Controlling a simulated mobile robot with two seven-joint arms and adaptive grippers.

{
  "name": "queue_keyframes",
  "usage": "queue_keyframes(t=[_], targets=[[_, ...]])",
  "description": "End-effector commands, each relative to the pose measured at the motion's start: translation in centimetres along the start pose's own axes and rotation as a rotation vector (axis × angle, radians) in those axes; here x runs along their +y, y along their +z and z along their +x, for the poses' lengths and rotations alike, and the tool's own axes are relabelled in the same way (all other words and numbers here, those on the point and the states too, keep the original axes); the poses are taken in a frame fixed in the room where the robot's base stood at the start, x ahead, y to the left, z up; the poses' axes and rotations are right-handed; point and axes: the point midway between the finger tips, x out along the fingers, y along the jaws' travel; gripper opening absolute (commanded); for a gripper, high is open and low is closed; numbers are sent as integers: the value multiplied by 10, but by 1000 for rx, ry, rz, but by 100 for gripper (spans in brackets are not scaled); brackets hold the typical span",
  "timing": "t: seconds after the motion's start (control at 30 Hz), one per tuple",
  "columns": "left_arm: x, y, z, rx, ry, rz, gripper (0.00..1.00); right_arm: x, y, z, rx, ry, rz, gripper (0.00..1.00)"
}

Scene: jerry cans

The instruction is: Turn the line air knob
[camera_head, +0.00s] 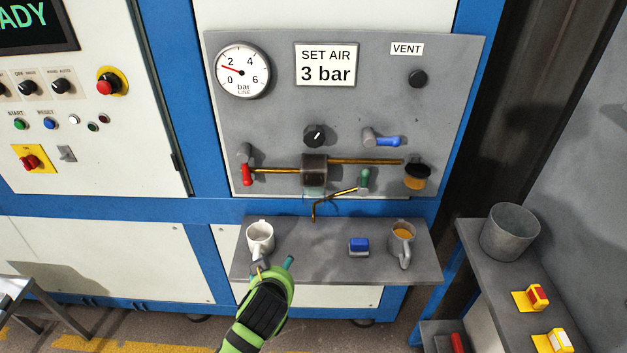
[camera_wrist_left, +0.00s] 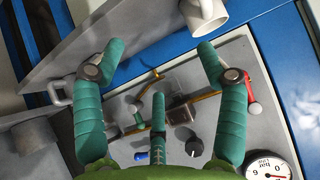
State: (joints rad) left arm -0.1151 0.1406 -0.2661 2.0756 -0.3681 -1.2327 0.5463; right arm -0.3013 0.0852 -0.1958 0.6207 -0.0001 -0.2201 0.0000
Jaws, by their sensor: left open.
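A black round knob with a white mark (camera_head: 315,135) sits on the grey panel, above the brass pipe's dark block; I take it for the line air knob. It also shows at the bottom of the wrist view (camera_wrist_left: 194,147). The round line gauge (camera_head: 242,71) has its red needle pointing left, just below the 2. A sign (camera_head: 326,65) reads SET AIR 3 bar. My left gripper (camera_head: 274,268), green and black, is open by the shelf's front edge, well below the knob, touching no knob. Its teal fingers spread apart in the wrist view (camera_wrist_left: 148,62). My right gripper is not in view.
The shelf (camera_head: 318,262) holds a white mug (camera_head: 260,236), a blue block (camera_head: 358,246) and a cup with orange contents (camera_head: 402,240). A red valve handle (camera_head: 246,174), blue lever (camera_head: 387,141), green handle (camera_head: 364,180) and vent knob (camera_head: 418,79) project from the panel.

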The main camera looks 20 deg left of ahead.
Motion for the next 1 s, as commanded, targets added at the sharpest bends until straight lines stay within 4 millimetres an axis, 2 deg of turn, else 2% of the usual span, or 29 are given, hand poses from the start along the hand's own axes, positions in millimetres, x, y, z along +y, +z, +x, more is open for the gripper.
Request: queue_keyframes(t=[0.03,0.17,0.2,0.3,0.4,0.5,0.67,1.0], targets=[[5,-29,5,71,-10,-33,73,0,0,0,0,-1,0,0],[18,-109,15,284,-22,-130,73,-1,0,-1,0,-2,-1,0],[24,-137,16,358,-19,-158,73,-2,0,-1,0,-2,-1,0],[38,-201,12,528,8,-213,73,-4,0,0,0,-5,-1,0],[48,-245,6,648,40,-244,73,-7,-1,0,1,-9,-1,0],[55,-269,0,712,64,-258,73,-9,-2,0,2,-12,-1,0],[58,-283,2,737,75,-263,73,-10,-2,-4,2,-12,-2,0],[56,-312,32,735,73,-263,73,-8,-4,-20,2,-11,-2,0]])
